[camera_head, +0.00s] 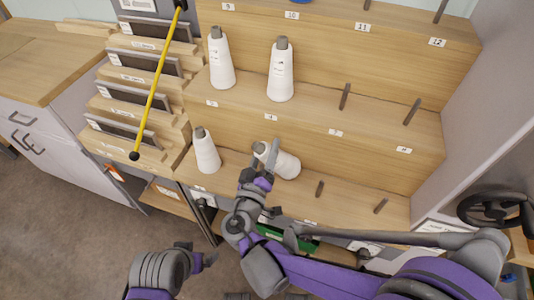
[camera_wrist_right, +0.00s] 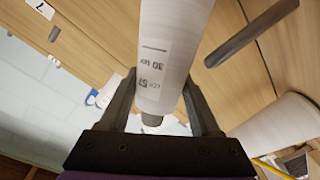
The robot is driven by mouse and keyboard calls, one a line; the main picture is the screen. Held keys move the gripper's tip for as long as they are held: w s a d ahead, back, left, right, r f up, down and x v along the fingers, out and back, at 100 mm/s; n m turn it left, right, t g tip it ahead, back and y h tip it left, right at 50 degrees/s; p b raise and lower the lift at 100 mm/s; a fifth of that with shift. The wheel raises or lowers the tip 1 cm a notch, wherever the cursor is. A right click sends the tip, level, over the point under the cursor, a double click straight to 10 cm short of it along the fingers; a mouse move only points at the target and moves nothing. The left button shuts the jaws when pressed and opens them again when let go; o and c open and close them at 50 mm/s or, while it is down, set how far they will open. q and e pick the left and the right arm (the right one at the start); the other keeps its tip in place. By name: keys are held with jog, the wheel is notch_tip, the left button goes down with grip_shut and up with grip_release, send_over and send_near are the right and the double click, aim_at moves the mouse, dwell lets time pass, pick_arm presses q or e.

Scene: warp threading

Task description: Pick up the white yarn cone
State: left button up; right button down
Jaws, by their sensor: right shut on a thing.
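In the right wrist view the cone (camera_wrist_right: 168,40), with a printed label, is between the two dark fingers (camera_wrist_right: 160,115). Three other white cones stand upright on the rack: one on the lower tier (camera_head: 207,152) and two on the middle tier, left (camera_head: 221,62) and right (camera_head: 281,74). My left gripper (camera_head: 203,259) is low in the head view, away from the cones; its jaws are unclear.
The stepped wooden rack (camera_head: 360,130) has numbered labels and bare pegs, such as one on the middle tier (camera_head: 345,96) and one on the lower tier (camera_head: 320,188). A yellow rod (camera_head: 160,75) crosses in front of slotted holders at left. A black handwheel (camera_head: 492,209) is at right.

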notch_tip(320, 180, up, 26)
jog(key=p, duration=0.7)
jog(key=f+m+g+p, duration=0.1)
jog(key=f+p, duration=0.1)
jog(key=f, duration=0.2)
jog(key=a+f+m+y+p, duration=0.1)
jog(key=f+m+p, duration=0.1)
jog(key=f, duration=0.2)
jog(key=f+m+g+y+p, duration=0.1)
jog(key=f+m+p, duration=0.1)
jog(key=f, duration=0.3)
jog(key=shift+w+a+g, duration=0.1)
jog(key=shift+a+g, duration=0.05)
jog(key=shift+g, duration=0.15)
jog(key=shift+f, duration=0.25)
jog(key=shift+f+b, duration=1.7)
jog(key=shift+f, duration=0.45)
jog(key=shift+f+b, duration=2.8)
jog(key=shift+f, duration=1.15)
jog(key=shift+f+b, duration=0.45)
jog(key=shift+f, duration=0.25)
jog(key=shift+c, duration=0.2)
grip_release()
